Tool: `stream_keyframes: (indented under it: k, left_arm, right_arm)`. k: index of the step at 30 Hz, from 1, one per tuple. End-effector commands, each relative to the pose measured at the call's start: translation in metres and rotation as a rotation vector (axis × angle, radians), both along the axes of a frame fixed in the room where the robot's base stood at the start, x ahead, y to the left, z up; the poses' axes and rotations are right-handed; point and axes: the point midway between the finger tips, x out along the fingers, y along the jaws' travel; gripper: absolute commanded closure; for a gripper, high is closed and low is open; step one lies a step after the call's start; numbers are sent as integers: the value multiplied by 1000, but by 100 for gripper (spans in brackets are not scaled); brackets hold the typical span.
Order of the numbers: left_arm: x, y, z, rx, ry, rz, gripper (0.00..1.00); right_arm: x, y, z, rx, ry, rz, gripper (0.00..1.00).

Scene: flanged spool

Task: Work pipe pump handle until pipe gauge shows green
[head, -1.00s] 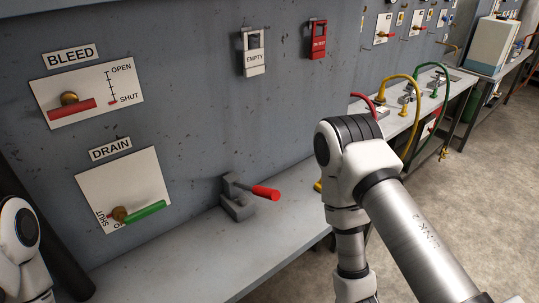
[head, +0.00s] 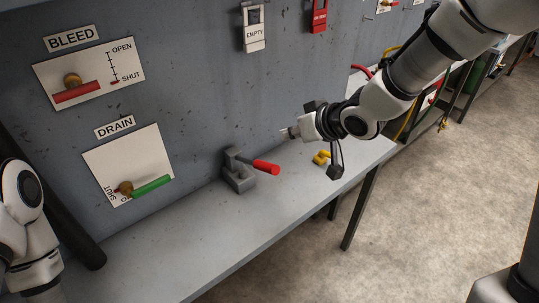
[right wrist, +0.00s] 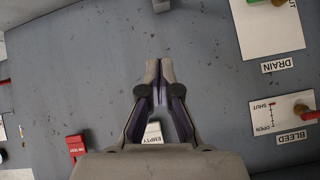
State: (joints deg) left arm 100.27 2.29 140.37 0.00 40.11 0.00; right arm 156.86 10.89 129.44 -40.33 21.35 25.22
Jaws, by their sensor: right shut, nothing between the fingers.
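A grey pump body (head: 238,176) with a red handle (head: 266,167) stands on the bench against the wall. The handle sticks out to the right. My right gripper (head: 286,134) is above and to the right of the handle, apart from it, near the wall. In the right wrist view its fingers (right wrist: 160,66) are together and empty, and a small part of what looks like the pump (right wrist: 160,5) shows at the top edge. I cannot make out a pipe gauge in these views. My left arm shows at the left edge, but its gripper is out of view.
The bench top (head: 200,235) is mostly clear, with a yellow object (head: 321,157) right of the pump. The wall holds a BLEED panel (head: 110,75), a DRAIN panel (head: 140,155), an EMPTY tag (head: 254,33) and a red tag (head: 319,15).

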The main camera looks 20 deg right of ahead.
Motion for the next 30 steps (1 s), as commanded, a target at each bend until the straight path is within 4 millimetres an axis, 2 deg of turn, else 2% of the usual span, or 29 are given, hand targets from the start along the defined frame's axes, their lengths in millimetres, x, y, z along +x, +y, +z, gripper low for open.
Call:
stream_keyframes:
  k: [6,10,22,25,30]
  left_arm:
    - [0,0,1,0,0,0,52]
    - [0,0,4,0,0,0,52]
    - [0,0,23,0,0,0,52]
    - [0,0,25,0,0,0,52]
    - [0,0,29,0,0,0,52]
  right_arm:
    - [2,1,-2,-1,2,0,100]
    - [11,5,-11,-3,4,0,100]
    - [69,31,-65,-2,4,1,100]
    - [60,31,-82,2,8,-1,100]
    - [51,32,-98,1,4,0,100]
